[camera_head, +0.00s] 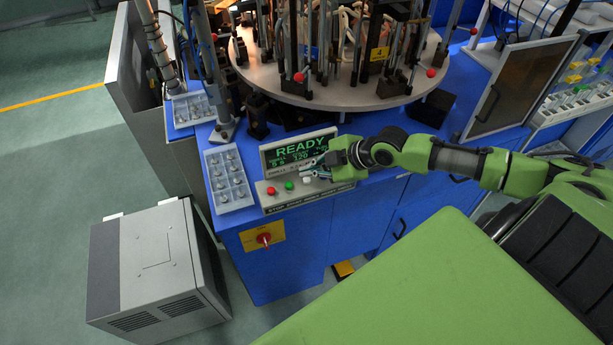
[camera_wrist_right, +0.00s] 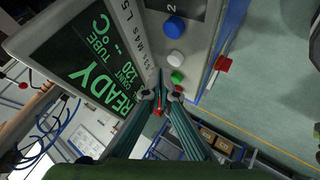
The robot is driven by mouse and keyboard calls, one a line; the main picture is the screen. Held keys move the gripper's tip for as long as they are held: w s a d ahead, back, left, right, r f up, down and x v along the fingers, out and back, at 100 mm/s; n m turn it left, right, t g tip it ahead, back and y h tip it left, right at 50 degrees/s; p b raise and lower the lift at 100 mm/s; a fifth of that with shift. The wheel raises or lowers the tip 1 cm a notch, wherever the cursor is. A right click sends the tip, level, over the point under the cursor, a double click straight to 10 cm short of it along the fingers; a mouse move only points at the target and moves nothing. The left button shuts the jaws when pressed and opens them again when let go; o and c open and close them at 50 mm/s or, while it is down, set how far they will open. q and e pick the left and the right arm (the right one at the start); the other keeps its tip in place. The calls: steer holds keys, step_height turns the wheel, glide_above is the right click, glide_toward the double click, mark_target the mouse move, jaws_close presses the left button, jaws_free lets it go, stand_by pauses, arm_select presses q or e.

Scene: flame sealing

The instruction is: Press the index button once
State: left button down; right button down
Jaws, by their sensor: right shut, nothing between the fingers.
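The button panel (camera_head: 320,192) sits on the front edge of the blue machine, below the lit READY display (camera_head: 297,150). In the head view it carries a red button (camera_head: 271,190), a green button (camera_head: 289,185) and a white button (camera_head: 306,180). The right wrist view shows the white button (camera_wrist_right: 175,58), the green button (camera_wrist_right: 177,77) and a blue button (camera_wrist_right: 174,27). I cannot read which is the index button. My right gripper (camera_head: 318,168) is shut and empty, close to the display and the white button; contact cannot be told. My left gripper is out of view.
A parts tray (camera_head: 233,201) lies left of the panel. A red rotary knob (camera_head: 264,238) on a yellow plate is below it. The round turntable (camera_head: 330,97) with upright posts stands behind the display. A grey cabinet (camera_head: 155,262) stands on the floor at left.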

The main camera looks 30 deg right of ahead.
mark_target(309, 180)
stand_by(0.7)
steer(key=shift+f, duration=0.45)
steer(key=shift+f+b, duration=0.55)
stand_by(0.5)
steer(key=shift+r+p, duration=0.9)
steer(key=shift+r, duration=0.1)
step_height(309, 180, up, 5)
steer(key=p, duration=0.4)
steer(key=shift+p, duration=0.3)
stand_by(0.8)
